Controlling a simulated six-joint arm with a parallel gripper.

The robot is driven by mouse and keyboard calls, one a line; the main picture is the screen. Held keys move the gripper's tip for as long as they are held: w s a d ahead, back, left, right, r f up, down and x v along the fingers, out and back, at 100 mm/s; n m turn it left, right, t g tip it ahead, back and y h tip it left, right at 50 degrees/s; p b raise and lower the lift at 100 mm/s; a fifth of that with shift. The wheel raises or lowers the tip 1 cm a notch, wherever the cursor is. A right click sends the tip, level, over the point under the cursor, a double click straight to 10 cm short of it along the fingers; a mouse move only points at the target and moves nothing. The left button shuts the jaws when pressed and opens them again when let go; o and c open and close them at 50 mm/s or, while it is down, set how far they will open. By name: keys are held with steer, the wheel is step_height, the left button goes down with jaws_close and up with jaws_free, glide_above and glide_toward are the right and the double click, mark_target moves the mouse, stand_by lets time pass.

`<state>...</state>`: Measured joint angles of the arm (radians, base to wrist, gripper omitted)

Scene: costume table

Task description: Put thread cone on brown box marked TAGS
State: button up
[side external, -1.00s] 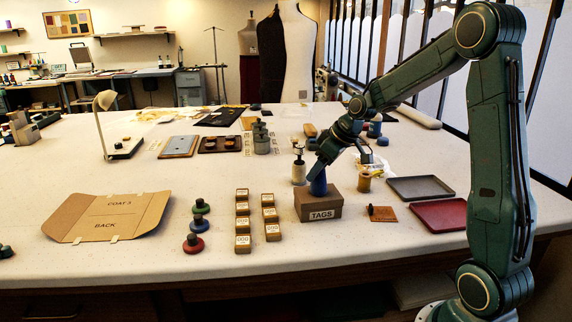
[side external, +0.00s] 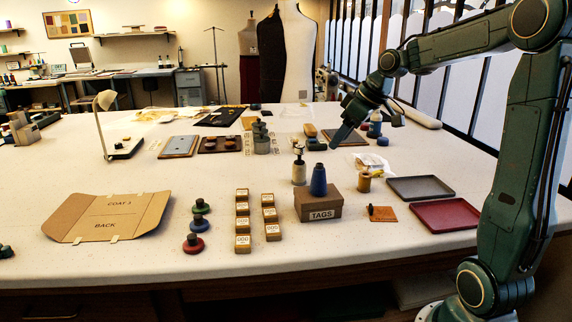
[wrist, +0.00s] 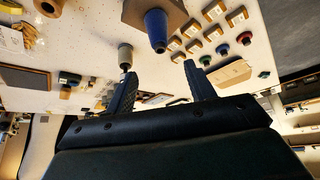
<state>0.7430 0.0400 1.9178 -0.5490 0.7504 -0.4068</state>
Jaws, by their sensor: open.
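The blue thread cone (side external: 319,181) stands upright on top of the brown box marked TAGS (side external: 321,206) in the side view. In the wrist view the cone (wrist: 156,29) rests on the box (wrist: 170,10), apart from the fingers. My gripper (side external: 340,139) is up and behind the box, clear of the cone. In the wrist view its two fingers (wrist: 160,85) are spread with nothing between them.
A cream bottle-like item (side external: 298,171) stands just left of the box, and a tan spool (side external: 364,182) stands right of it. Small labelled blocks (side external: 242,224) sit to the left. A grey tray (side external: 420,188) and a red tray (side external: 444,215) lie to the right.

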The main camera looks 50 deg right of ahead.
steer(key=shift+s+r, duration=0.15)
steer(key=shift+r, duration=0.1)
steer(key=shift+a, duration=0.1)
stand_by(0.4)
steer(key=s+a+r, duration=0.1)
steer(key=s+a, duration=0.5)
steer(key=a, duration=0.6)
steer(key=s+a+f, duration=0.1)
steer(key=s+a, duration=0.2)
steer(key=s, duration=0.3)
steer(key=s+a+f+m, duration=0.1)
steer(key=s+a+f, duration=0.1)
steer(key=s+a, duration=0.2)
steer(key=s, duration=0.2)
steer(key=shift+s+f+h, duration=0.25)
steer(key=shift+s+h, duration=0.1)
steer(key=shift+h, duration=0.05)
